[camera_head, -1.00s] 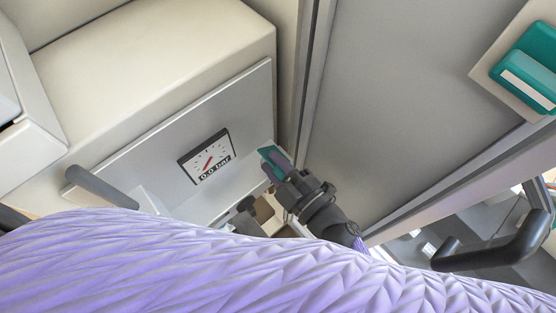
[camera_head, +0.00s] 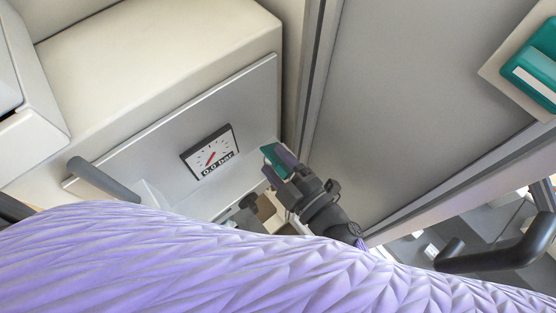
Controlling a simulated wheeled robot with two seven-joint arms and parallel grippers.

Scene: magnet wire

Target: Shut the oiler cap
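A small teal part (camera_head: 270,152) sits at the right end of the grey panel's lower ledge, and it may be the oiler cap. Whether it is open or shut cannot be told. The fingers partly cover the teal part, and touch cannot be made out. No part is seen held between the fingers. My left gripper is not in view.
A gauge (camera_head: 209,152) reading 0.0 bar is on the grey panel (camera_head: 245,95). A grey bar handle (camera_head: 104,179) sticks out at left. A tall grey door panel (camera_head: 410,90) stands close to the right of my gripper. A black handle (camera_head: 500,252) is at lower right.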

